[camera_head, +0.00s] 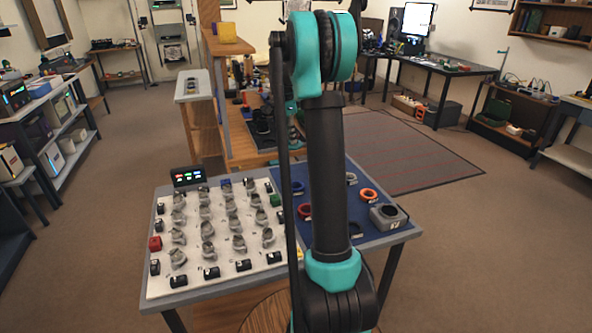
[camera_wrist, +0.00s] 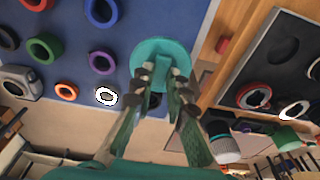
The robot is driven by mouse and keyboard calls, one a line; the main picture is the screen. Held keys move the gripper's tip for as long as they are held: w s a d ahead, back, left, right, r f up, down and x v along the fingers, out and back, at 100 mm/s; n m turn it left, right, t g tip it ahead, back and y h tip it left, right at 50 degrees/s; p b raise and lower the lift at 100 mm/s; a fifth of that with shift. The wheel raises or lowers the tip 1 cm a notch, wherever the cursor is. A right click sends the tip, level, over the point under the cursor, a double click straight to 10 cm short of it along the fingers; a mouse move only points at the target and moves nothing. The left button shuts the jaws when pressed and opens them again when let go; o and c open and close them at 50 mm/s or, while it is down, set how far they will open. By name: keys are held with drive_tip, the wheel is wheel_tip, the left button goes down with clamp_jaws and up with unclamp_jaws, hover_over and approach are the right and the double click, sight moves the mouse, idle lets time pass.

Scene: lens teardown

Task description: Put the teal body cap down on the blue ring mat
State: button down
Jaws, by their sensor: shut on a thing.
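The teal body cap (camera_wrist: 160,52) is a round disc in the wrist view. My gripper (camera_wrist: 164,74) is shut on it, with the fingers at its near side. The cap shows against the edge of the blue ring mat (camera_wrist: 165,18); I cannot tell its height or whether it touches. In the head view the mat (camera_head: 352,207) lies on the right part of the table, partly behind my arm. My gripper and the cap are hidden there.
Several rings lie on the mat, including an orange ring (camera_head: 368,195) and a purple ring (camera_wrist: 101,62). A grey block with a round opening (camera_head: 388,216) stands at its corner. Left is a pale board (camera_head: 190,276) crowded with metal parts. A dark tray (camera_wrist: 262,72) lies right.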

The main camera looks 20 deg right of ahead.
wheel_tip(320, 180, down, 13)
drive_tip(key=shift+d+f, duration=0.1)
idle(0.4)
drive_tip(key=shift+f, duration=0.15)
drive_tip(key=c, duration=1.5)
unclamp_jaws()
drive_tip(key=r, duration=0.4)
drive_tip(key=a+r, duration=0.1)
drive_tip(key=r, duration=0.7)
drive_tip(key=shift+a+r, duration=0.15)
drive_tip(key=shift+a, duration=0.25)
